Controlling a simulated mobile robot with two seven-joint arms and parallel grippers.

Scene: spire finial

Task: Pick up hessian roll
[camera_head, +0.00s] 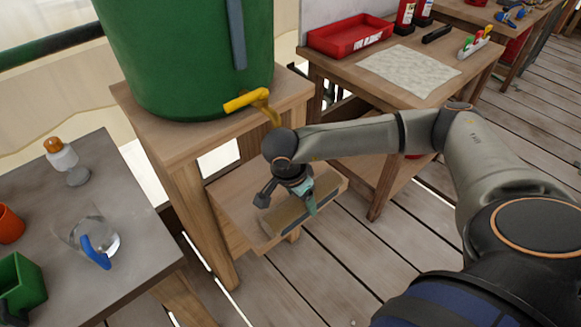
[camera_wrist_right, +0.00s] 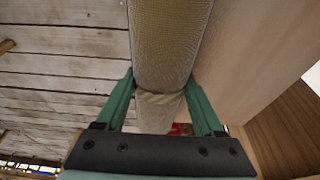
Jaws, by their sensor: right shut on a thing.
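The hessian roll (camera_head: 283,217) is a tan, woven cylinder at the low wooden shelf (camera_head: 232,205) under the green barrel's stand. In the right wrist view the roll (camera_wrist_right: 168,45) runs lengthwise between the two green fingers, with a twisted cord band around it near the palm. My right gripper (camera_head: 289,203) comes down on the roll from above and is shut on it, one finger on each side. I cannot tell whether the roll still touches the shelf. My left gripper is not in view.
A green barrel (camera_head: 185,50) with a yellow tap (camera_head: 247,100) stands on the wooden stand directly above the shelf. A grey table (camera_head: 130,205) at left holds a bottle, a glass jug and cups. Another table (camera_head: 340,68) at the back holds a red tray (camera_head: 350,36). Plank floor lies open in front.

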